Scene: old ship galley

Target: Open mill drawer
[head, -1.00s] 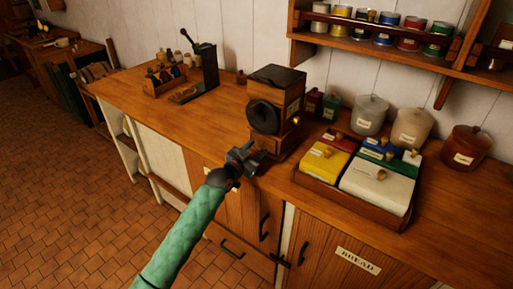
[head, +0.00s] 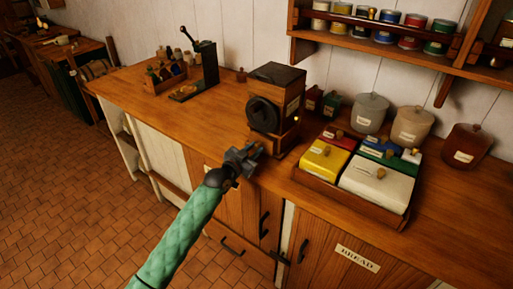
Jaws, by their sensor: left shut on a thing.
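The mill (head: 277,95) is a wooden box with a dark top and a round black wheel on its side. It stands upright on the wooden counter near the front edge. Its drawer (head: 266,143) is low in the front, mostly behind my gripper. My left gripper (head: 254,152) reaches up from below and is shut at the drawer front, on the drawer's knob, which the fingers hide. I cannot tell how far the drawer is out. My right gripper is not in view.
A wooden tray (head: 352,204) of coloured lidded boxes stands right of the mill, with canisters (head: 370,113) behind it. A black lever device (head: 205,65) and a small crate (head: 164,86) stand at left. The counter (head: 205,122) between is clear.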

